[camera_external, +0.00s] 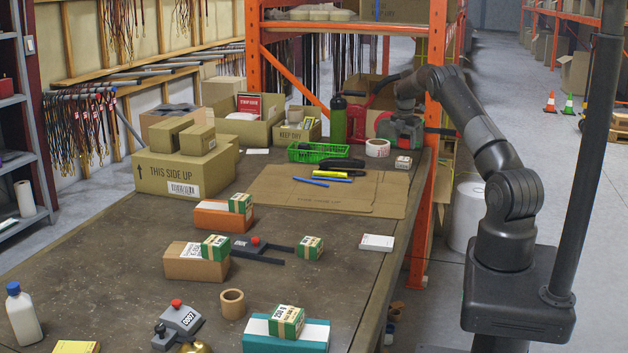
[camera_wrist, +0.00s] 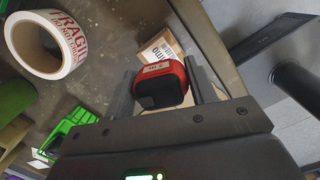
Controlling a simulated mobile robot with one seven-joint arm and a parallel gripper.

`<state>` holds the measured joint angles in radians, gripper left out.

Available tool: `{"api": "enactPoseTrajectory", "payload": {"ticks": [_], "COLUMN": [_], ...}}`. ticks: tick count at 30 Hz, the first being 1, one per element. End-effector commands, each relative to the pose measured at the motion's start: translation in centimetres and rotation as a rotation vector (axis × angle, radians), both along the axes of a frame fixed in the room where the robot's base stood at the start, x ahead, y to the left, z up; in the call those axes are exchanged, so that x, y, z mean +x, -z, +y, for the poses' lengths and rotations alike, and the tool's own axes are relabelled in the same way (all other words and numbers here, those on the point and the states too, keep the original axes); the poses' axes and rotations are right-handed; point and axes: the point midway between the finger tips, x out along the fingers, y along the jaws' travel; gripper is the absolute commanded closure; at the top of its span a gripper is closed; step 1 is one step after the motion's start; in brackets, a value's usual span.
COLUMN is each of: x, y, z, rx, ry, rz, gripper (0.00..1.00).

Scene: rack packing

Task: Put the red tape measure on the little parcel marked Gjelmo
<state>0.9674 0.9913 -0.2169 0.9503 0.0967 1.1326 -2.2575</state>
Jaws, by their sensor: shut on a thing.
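The red tape measure (camera_wrist: 165,84), with a dark face and a small pale label, sits between the two fingers of my gripper (camera_wrist: 158,88) in the wrist view. My gripper is shut on it. A little brown parcel with a white barcode label (camera_wrist: 160,47) shows just past the tape measure and is partly hidden by it. The name on its label is too small to read. In the external view a little parcel (camera_external: 403,162) lies near the table's right edge, at the back. My arm reaches over that corner; the fingers are hard to make out there.
A white and red FRAGILE tape roll (camera_external: 377,147) stands left of the little parcel; it is large in the wrist view (camera_wrist: 45,45). Flat cardboard (camera_external: 345,200) lies in front.

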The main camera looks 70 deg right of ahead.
Motion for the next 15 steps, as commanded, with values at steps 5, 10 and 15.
{"api": "enactPoseTrajectory", "payload": {"ticks": [5,10,15], "x": [0.0,0.0,0.0], "y": [2.1,4.0,3.9], "z": [0.1,0.0,0.0], "rx": [0.004,0.0,0.0], "ry": [0.0,0.0,0.0], "rz": [0.001,0.001,0.0], "gripper": [0.76,0.76,0.76]}}
